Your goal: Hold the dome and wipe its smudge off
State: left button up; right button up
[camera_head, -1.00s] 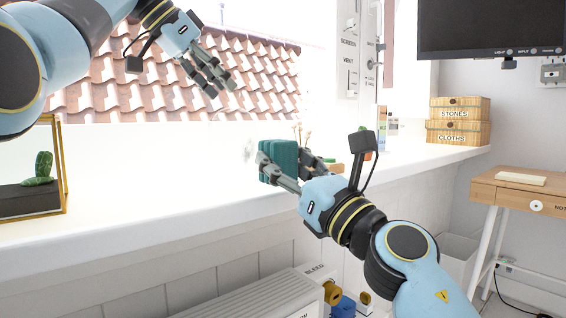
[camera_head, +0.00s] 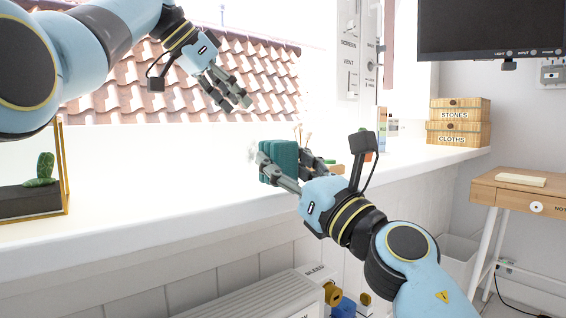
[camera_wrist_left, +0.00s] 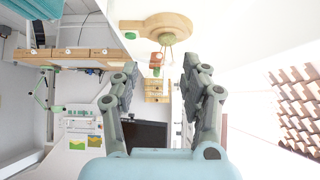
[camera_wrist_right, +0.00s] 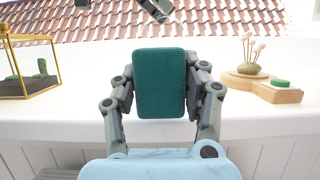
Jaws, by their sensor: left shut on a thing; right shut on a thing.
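My left gripper (camera_head: 238,103) is above the sill in front of the window, fingers pointing down to the right. Its fingers (camera_wrist_left: 160,85) are shut on the dome, whose clear glass I can barely make out. A faint grey mark (camera_head: 252,152), possibly the smudge, shows against the white sill beside my right gripper's fingertip. My right gripper (camera_head: 290,165) is shut on a teal block-shaped pad (camera_head: 279,160), held upright over the sill. The pad fills the space between its fingers in the right wrist view (camera_wrist_right: 160,85).
A wooden base (camera_wrist_right: 250,80) with a green ball and pale pins stands on the sill (camera_head: 150,190), partly hidden behind my right gripper. A gold-framed case with a cactus (camera_head: 42,172) is at the left. Boxes (camera_head: 458,120) stand far right. The sill's middle looks clear.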

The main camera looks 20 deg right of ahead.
aim_at(241, 147)
jog(key=shift+f, duration=0.1)
dwell(1.9)
jog(key=shift+w+a, duration=1.4)
jog(key=shift+w, duration=0.25)
jog(key=shift+w+a, duration=0.15)
jog(key=shift+w+a, duration=0.2)
jog(key=shift+w, duration=0.35)
jog(key=shift+w+a, duration=0.15)
jog(key=shift+w, duration=0.4)
jog(key=shift+w+d, duration=0.25)
jog(key=shift+d, duration=0.7)
jog(key=shift+w+d, duration=0.25)
jog(key=shift+d, duration=0.7)
jog(key=shift+c, duration=0.4)
jog(key=shift+w, duration=0.15)
